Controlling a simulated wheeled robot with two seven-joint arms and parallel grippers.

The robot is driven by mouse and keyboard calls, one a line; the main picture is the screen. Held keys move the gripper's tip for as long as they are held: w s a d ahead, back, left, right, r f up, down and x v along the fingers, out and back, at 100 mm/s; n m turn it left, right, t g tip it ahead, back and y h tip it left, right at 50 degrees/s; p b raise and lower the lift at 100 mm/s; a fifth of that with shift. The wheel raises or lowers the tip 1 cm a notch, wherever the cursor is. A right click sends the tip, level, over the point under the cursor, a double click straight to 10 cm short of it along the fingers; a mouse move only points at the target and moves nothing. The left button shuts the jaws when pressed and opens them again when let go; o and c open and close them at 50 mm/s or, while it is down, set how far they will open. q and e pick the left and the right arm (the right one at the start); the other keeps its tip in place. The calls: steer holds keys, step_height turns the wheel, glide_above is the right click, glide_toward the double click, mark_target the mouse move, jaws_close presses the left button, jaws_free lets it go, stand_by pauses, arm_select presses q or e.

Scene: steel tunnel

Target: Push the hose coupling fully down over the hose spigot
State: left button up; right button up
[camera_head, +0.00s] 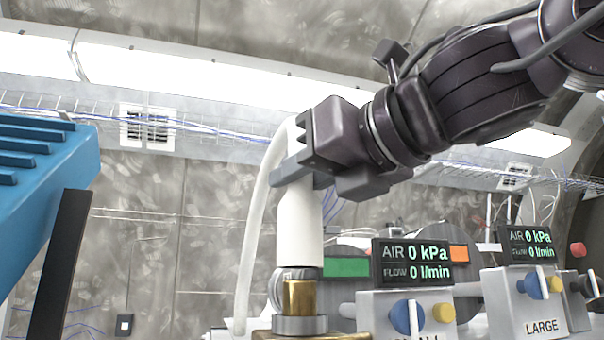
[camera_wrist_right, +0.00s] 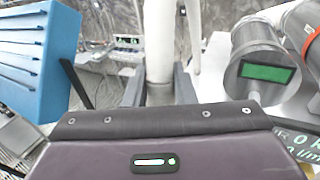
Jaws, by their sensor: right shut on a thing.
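The white hose coupling (camera_head: 300,225) stands upright in the head view, with a pale hose (camera_head: 256,225) curving down on its left. My right gripper (camera_head: 302,168) is shut on the upper part of the coupling; its fingers flank the white piece (camera_wrist_right: 158,60) in the wrist view. The brass hose spigot (camera_head: 299,297) is directly below, in line with the coupling, on a round grey metal base (camera_head: 300,325). My left gripper is not in view.
Right of the spigot stand a small grey control box (camera_head: 408,312) with blue and yellow knobs and a box marked LARGE (camera_head: 541,315). An AIR/FLOW display (camera_head: 412,263) reads zero. A blue ribbed case (camera_head: 45,190) is at the left.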

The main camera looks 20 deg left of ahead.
mark_target(315, 228)
stand_by(0.4)
steer(key=shift+f+b, duration=1.9)
steer(key=shift+f, duration=1.1)
steer(key=o, duration=1.1)
steer(key=shift+c, duration=0.2)
steer(key=shift+s+d, duration=0.2)
steer(key=shift+d, duration=0.05)
steer(key=b+v, duration=0.3)
steer(key=v, duration=0.4)
steer(key=shift+r, duration=0.1)
